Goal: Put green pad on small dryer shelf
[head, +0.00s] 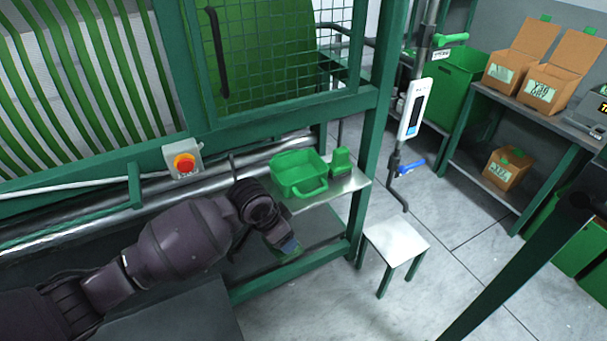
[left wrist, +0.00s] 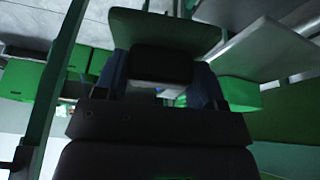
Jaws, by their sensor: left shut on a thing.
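My left gripper (head: 288,246) is in the middle of the head view, low in front of the small metal dryer shelf (head: 345,187). It is shut on the green pad (head: 291,256), of which only a little shows below the fingers. In the left wrist view the pad (left wrist: 165,29) is a dark green plate held beyond the fingers of the gripper (left wrist: 162,82). The pad is apart from the shelf top, as far as I can tell. The shelf carries a green handled bin (head: 299,172) and a small green object (head: 341,161). My right gripper is not in view.
The green machine frame (head: 369,150) with an emergency stop button (head: 184,162) stands behind the shelf. A small white-topped stool (head: 396,238) is to the right. Further right, a rack (head: 505,107) holds cardboard boxes. The floor between is clear.

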